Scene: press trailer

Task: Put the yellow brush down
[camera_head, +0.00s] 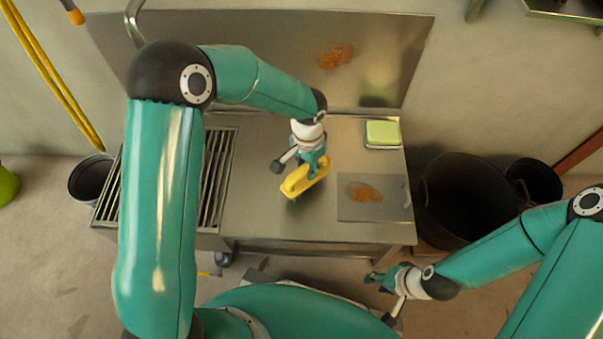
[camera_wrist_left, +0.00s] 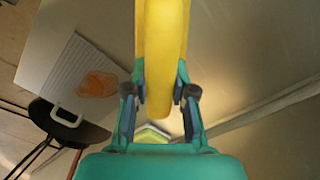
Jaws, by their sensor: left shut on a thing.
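My left gripper (camera_head: 314,164) is shut on the yellow brush (camera_head: 300,181) over the middle of the steel table (camera_head: 260,215). In the left wrist view the fingers (camera_wrist_left: 161,92) press on both sides of the yellow brush (camera_wrist_left: 162,45). The brush's underside is mostly hidden, and I cannot tell whether it touches the table. My right gripper (camera_head: 380,278) is low in front of the table, apart from the brush; its fingers are too small to read.
A green sponge (camera_head: 383,132) lies in a dish at the back right. A grey plate (camera_head: 390,210) with a brown stain (camera_head: 362,191) lies front right. A slatted grate (camera_head: 215,180) covers the table's left. A black bin (camera_head: 460,190) stands right. The table's middle is clear.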

